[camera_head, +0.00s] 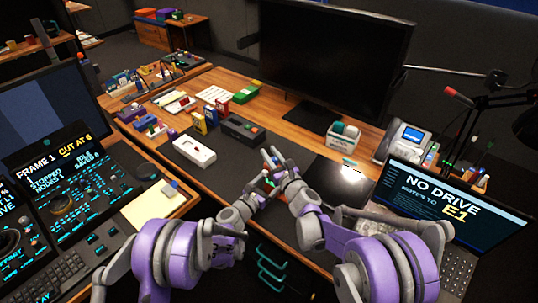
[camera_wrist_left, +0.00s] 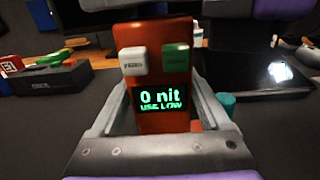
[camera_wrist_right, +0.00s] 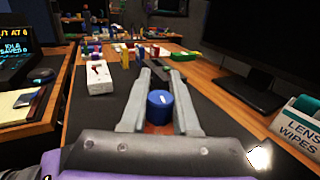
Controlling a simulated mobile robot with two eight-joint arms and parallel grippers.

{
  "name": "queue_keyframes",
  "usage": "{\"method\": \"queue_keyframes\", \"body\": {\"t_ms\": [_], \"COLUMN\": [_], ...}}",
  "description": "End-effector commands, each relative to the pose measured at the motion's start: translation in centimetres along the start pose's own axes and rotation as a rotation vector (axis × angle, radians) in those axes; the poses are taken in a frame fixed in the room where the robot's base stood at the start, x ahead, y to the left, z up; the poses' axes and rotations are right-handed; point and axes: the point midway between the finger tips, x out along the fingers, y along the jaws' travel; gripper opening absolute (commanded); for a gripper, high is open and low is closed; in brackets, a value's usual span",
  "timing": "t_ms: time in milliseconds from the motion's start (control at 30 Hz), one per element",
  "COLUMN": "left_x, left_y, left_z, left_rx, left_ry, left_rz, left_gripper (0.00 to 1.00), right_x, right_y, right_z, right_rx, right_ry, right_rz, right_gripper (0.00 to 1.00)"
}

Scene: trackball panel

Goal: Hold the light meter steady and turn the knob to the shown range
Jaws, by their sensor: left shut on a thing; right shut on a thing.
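The light meter (camera_wrist_left: 160,120) is an orange-red body, upright between the fingers of my left gripper (camera_wrist_left: 155,75) in the left wrist view. It has a white button (camera_wrist_left: 134,61), a green button (camera_wrist_left: 176,59) and a dark screen reading "0 nit USE LOW". A round blue knob (camera_wrist_right: 160,104) with a short white mark sits between the fingers of my right gripper (camera_wrist_right: 158,75). Orange of the meter shows under the knob. In the head view my right gripper (camera_head: 270,156) is close to the left one, and the hands hide most of the meter.
A white switch box (camera_head: 194,150) and a dark box (camera_head: 242,130) lie on the dark mat beyond the hands. A large monitor (camera_head: 335,60) stands behind. A laptop (camera_head: 450,205) reads "NO DRIVE, METER TO E1". A black tablet (camera_head: 340,178) lies right of the hands.

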Motion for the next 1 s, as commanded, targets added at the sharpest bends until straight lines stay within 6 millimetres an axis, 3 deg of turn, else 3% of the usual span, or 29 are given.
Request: {"method": "queue_keyframes", "body": {"t_ms": [633,667,800,1000], "left_x": [-0.04,-0.04,-0.03,-0.03], "left_y": [0.02,0.03,0.04,0.06], "left_z": [-0.12,-0.12,-0.11,-0.10], "left_rx": [0.005,0.005,0.004,0.003], "left_ry": [0.002,0.002,0.002,0.002], "left_rz": [0.001,0.001,0.001,0.002], "left_gripper": [0.12,0.12,0.12,0.12], "right_x": [-0.03,-0.04,-0.04,-0.04], "right_y": [-0.17,-0.17,-0.16,-0.16], "right_z": [-0.09,-0.09,-0.10,-0.10], "right_rx": [0.001,0.001,0.001,0.001], "right_ry": [0.007,0.007,0.007,0.007], "right_rz": [-0.053,-0.053,-0.052,-0.052], "right_gripper": [0.00,0.33,0.58,0.60]}}
